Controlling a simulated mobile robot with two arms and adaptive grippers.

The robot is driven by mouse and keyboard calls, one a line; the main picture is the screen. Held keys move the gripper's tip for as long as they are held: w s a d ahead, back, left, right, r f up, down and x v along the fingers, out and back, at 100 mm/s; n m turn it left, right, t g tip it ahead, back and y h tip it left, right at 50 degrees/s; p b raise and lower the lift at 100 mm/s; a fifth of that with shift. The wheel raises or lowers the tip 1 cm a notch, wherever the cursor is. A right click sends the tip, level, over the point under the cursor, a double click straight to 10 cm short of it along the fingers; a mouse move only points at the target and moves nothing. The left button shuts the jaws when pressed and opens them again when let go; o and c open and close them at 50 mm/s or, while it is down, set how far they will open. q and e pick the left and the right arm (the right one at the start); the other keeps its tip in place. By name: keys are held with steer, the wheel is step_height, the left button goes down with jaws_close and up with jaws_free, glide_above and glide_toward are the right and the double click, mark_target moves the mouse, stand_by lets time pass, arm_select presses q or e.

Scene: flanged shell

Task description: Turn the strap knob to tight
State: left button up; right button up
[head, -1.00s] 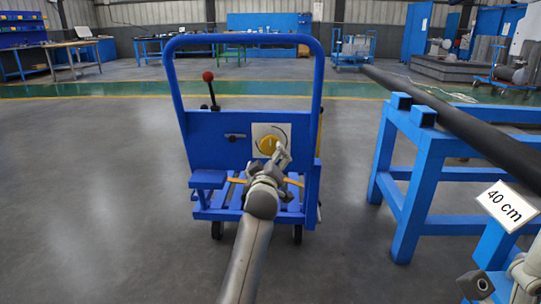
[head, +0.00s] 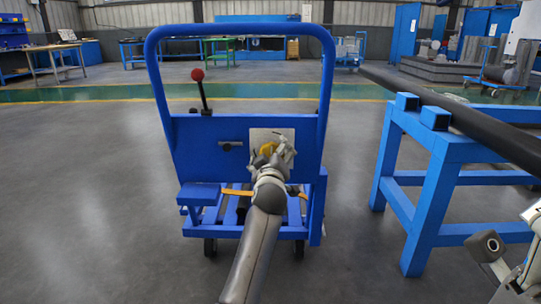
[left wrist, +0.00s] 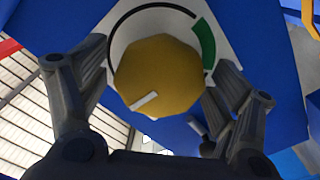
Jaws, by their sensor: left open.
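The yellow strap knob (left wrist: 157,77) fills the middle of the left wrist view. Its white pointer mark is at the lower left of its face. A black arc and a green band (left wrist: 203,43) are printed around it on a white plate (head: 289,133). In the head view the knob (head: 267,149) is partly hidden by my left gripper (head: 273,156). The left gripper is open, its fingers (left wrist: 158,100) on either side of the knob; contact cannot be told. My right gripper (head: 490,246) shows partly at the lower right edge, and its opening is unclear.
The plate is on the panel of a blue cart (head: 200,145) with a tall frame and a red-topped lever (head: 199,80). A blue stand (head: 430,190) carrying a dark bar (head: 480,125) is on the right. The floor left of the cart is clear.

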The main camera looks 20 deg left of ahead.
arm_select(q)
steer(key=c, duration=1)
